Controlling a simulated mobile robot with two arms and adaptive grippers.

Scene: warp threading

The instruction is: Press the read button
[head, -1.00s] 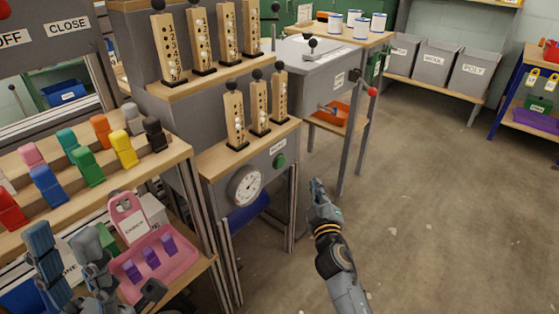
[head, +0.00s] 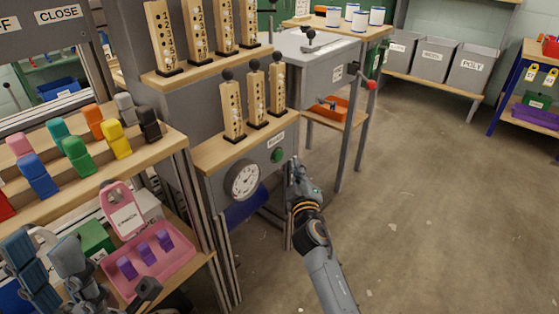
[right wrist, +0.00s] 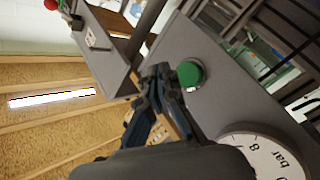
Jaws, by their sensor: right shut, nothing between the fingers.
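The green read button (head: 277,155) sits on the grey front panel under a small white label. It also shows as a green disc in the right wrist view (right wrist: 190,73). My right gripper (head: 294,167) is shut and empty, just to the right of and below the button in the head view. In the right wrist view its fingertips (right wrist: 157,72) are together, close to the left of the button; I cannot tell whether they touch the panel. My left gripper (head: 48,262) is at the lower left with its two fingers apart, far from the button.
A round dial gauge (head: 243,181) is left of the button. Wooden peg blocks (head: 232,110) stand on the shelf above. A pink tray (head: 165,267) with purple pieces lies near my left gripper. Open floor (head: 440,200) is to the right.

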